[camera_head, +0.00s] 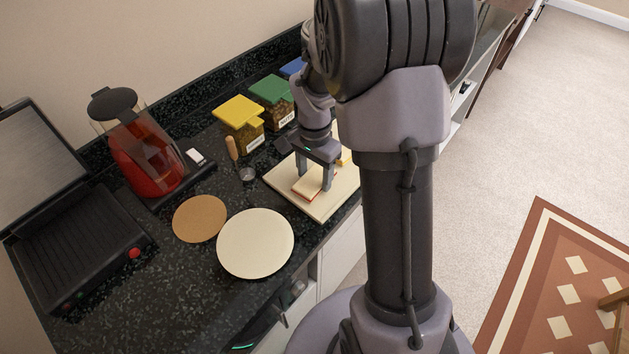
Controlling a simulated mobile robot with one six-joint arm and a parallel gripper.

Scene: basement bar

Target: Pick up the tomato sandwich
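The tomato sandwich (306,191), pale bread with a red layer showing at its edge, lies on a light cutting board (325,210). My gripper (314,181) points down over the board from above. Its two fingers stand wide apart at the sandwich, one near its left side and one near its right. No clear grip on the sandwich shows, and the contact at the fingertips is too small to make out. My arm hides part of the board's right side.
A cream round plate (255,243) and a brown round mat (199,218) lie left of the board. Jars with yellow (239,111) and green (271,89) lids stand behind. A red-filled jug (146,160) and an open grill (80,245) stand at left.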

